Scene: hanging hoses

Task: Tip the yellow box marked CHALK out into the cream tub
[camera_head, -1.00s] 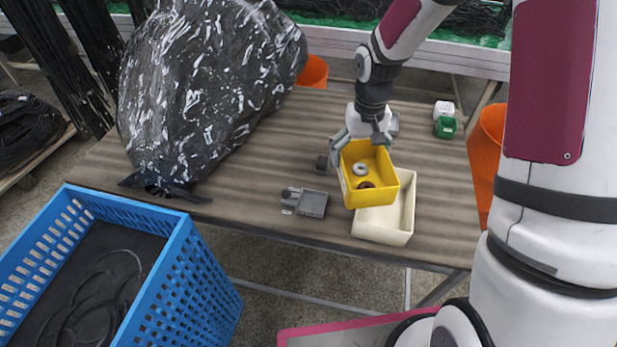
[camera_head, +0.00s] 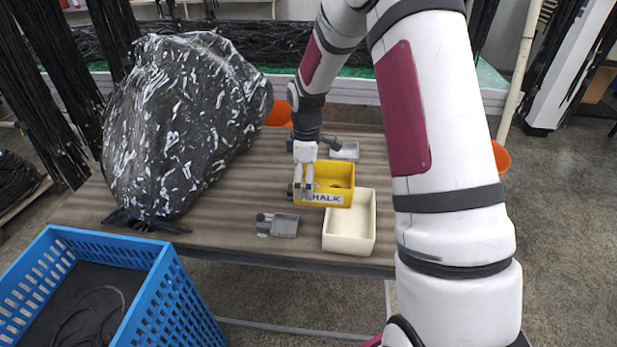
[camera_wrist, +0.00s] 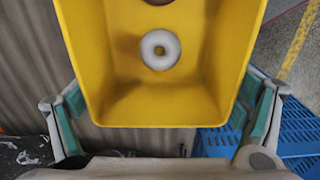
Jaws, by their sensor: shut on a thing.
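The yellow box (camera_head: 335,172) is held by my gripper (camera_head: 303,182) in the head view, with the letters "HALK" showing on its near side. My fingers are at its left side there, and the box looks close to upright. In the wrist view the open yellow box (camera_wrist: 165,107) sits between my two finger pads. A white ring (camera_wrist: 160,49) lies inside it, and part of a brown ring (camera_wrist: 157,2) shows at the top edge. The cream tub (camera_head: 368,235) stands on the table just in front and right of the box, open and looking empty where visible.
A small grey part (camera_head: 280,226) lies left of the tub, and a grey tray (camera_head: 345,152) lies behind the box. A big black bag (camera_head: 175,125) fills the table's left. A blue crate (camera_head: 175,290) stands in front. Orange buckets (camera_head: 281,113) stand beyond the table.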

